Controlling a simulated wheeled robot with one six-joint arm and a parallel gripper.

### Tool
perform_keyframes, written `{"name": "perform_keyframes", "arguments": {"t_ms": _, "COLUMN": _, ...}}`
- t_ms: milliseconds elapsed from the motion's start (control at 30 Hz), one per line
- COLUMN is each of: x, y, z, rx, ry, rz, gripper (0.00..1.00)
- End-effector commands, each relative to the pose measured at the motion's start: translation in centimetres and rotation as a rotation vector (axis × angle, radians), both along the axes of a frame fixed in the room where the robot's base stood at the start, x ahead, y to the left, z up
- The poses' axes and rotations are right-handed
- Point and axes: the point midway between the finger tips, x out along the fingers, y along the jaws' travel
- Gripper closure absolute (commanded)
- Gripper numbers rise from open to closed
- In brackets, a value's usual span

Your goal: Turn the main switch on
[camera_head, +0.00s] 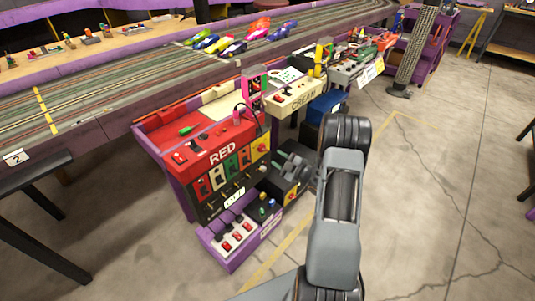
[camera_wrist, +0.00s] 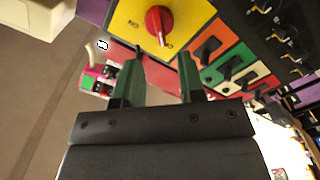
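The main switch, a red rotary knob (camera_wrist: 159,25) on a yellow plate (camera_wrist: 190,14), is at the top middle of the wrist view. Its grip lies roughly along the picture's vertical. Lettering shows on both sides; the left label reads like an inverted "ON", the right one is unclear. In the head view the yellow plate (camera_head: 259,151) is at the right end of the RED station's front. My gripper (camera_wrist: 162,56) is open and empty, its dark green fingers apart just short of the knob. In the head view my gripper (camera_head: 287,164) is beside the station.
Orange (camera_wrist: 207,46), green, white and red plates with black knobs adjoin the yellow plate. A purple box with switches (camera_head: 238,235) stands below the station. The slot track (camera_head: 130,85) runs behind. Open concrete floor (camera_head: 430,210) lies to the right.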

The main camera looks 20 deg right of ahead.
Motion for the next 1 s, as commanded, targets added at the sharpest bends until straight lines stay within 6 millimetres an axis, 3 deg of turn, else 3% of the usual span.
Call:
{"name": "perform_keyframes", "arguments": {"t_ms": 200, "x": 3.4, "y": 1.6, "z": -0.1, "rx": 0.0, "ry": 0.0, "rz": 0.001, "gripper": 0.64}}
{"name": "perform_keyframes", "arguments": {"t_ms": 400, "x": 5.2, "y": 2.4, "z": -0.1, "rx": 0.0, "ry": 0.002, "rz": 0.0, "gripper": 0.64}}
{"name": "perform_keyframes", "arguments": {"t_ms": 867, "x": 6.0, "y": 2.7, "z": 0.0, "rx": 0.001, "ry": 0.0, "rz": -0.001, "gripper": 0.64}}
{"name": "perform_keyframes", "arguments": {"t_ms": 1000, "x": 6.0, "y": 2.7, "z": 0.0, "rx": 0.001, "ry": 0.0, "rz": -0.001, "gripper": 0.76}}
